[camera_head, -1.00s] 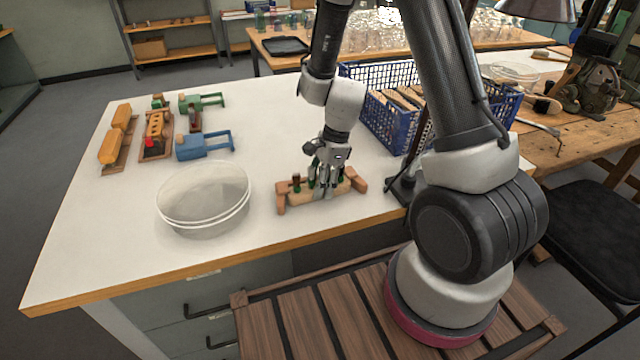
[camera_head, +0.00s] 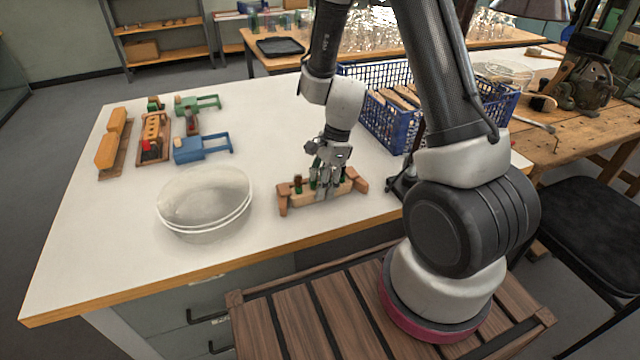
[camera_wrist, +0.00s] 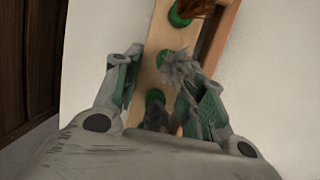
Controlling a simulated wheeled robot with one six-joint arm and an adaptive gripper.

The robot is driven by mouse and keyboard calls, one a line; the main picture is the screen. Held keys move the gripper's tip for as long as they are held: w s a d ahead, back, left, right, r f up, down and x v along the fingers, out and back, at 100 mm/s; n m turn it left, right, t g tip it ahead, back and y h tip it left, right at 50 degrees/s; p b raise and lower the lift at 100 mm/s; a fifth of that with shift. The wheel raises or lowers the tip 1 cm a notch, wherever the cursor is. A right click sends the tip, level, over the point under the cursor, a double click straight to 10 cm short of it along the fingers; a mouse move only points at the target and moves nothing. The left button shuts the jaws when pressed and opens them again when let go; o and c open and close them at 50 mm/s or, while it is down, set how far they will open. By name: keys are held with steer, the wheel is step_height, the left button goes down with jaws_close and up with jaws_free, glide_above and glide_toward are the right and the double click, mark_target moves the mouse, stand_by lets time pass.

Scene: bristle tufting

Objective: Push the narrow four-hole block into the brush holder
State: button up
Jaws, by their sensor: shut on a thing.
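The narrow four-hole block (camera_wrist: 150,76) is a light wooden bar with green-ringed holes. In the wrist view it runs between my fingers, and my gripper (camera_wrist: 168,82) is shut on it. A grey bristle tuft stands by the right finger, and a brown tuft is in the far hole. The brush holder (camera_head: 283,199) stands near the front of the white table, with orange-brown end pieces; its brown edge (camera_wrist: 222,40) runs beside the block. My gripper (camera_head: 326,180) points down at it in the head view. My fingers hide part of the block, so how deep it sits cannot be told.
A clear round bowl (camera_head: 205,200) stands left of the holder. Orange, blue (camera_head: 203,147) and green wooden pieces lie at the table's left. A blue crate (camera_head: 375,120) stands behind right, and a black stand (camera_head: 400,187) is close right. The table's middle is clear.

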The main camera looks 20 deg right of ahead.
steer(key=o, duration=1.1)
steer(key=w, duration=0.1)
steer(key=w+t, duration=0.1)
steer(key=w, duration=0.1)
steer(key=shift+w+d+r, duration=0.1)
steer(key=shift+w+r, duration=0.1)
steer(key=shift+w, duration=0.1)
steer(key=shift+c, duration=0.2)
steer(key=shift+o, duration=0.6)
steer(key=shift+w, duration=0.1)
steer(key=shift+r, duration=0.2)
steer(key=shift+g, duration=0.4)
steer(key=r, duration=0.2)
steer(key=s+d+r, duration=0.1)
steer(key=s+r, duration=0.1)
steer(key=r, duration=0.1)
steer(key=shift+s+d+r, duration=0.2)
steer(key=shift+d+r, duration=0.15)
steer(key=shift+d, duration=0.05)
steer(key=shift+s+d+r, duration=0.1)
steer(key=shift+s+r, duration=0.25)
steer(key=shift+s, duration=0.05)
